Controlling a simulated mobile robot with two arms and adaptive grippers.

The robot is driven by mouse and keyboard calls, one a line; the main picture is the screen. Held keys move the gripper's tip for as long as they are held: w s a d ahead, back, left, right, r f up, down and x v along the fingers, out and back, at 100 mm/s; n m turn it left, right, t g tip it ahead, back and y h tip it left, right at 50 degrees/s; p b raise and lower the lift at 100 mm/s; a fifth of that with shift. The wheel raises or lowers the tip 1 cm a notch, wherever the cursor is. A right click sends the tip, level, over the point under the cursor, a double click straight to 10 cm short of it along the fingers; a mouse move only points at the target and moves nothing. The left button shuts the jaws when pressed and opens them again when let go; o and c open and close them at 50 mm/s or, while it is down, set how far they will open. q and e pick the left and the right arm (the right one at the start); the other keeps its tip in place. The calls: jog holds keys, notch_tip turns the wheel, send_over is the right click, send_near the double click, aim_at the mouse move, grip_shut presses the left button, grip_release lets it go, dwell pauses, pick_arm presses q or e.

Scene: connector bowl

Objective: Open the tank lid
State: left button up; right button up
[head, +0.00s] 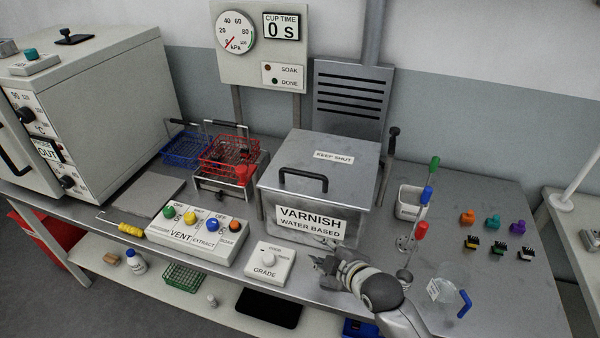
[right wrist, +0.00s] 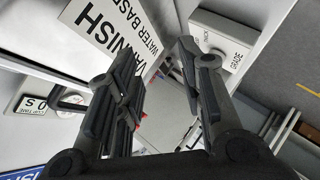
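The steel varnish tank (head: 265,215) stands at the middle of the bench, with a "VARNISH WATER BASED" label on its front. Its lid (head: 345,170) lies flat and shut, with a "KEEP SHUT" label and a black bar handle (head: 303,176) near the front left. My right gripper (head: 325,262) is low in front of the tank, below the handle and apart from it. In the right wrist view its two fingers (right wrist: 160,70) are spread with nothing between them; the tank label (right wrist: 115,30) shows beyond. My left gripper is out of view.
A GRADE knob box (head: 270,262) is just left of my right gripper, beside the vent button panel (head: 195,232). Red (head: 228,155) and blue (head: 185,148) baskets stand left of the tank. Colored-handled tools (head: 420,230) and a clear jar (head: 440,292) are to the right.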

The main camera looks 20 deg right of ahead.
aim_at(301, 174)
jog(key=w+d+r+n+t+y, duration=0.1)
jog(key=w+r+n+t, duration=0.45)
jog(key=r, duration=0.75)
jog(key=shift+g, duration=0.55)
jog(key=p+x, duration=0.2)
jog(key=x, duration=0.9)
jog(key=shift+d+p, duration=0.15)
jog(key=shift+p, duration=0.15)
jog(key=shift+x, duration=0.8)
grip_shut()
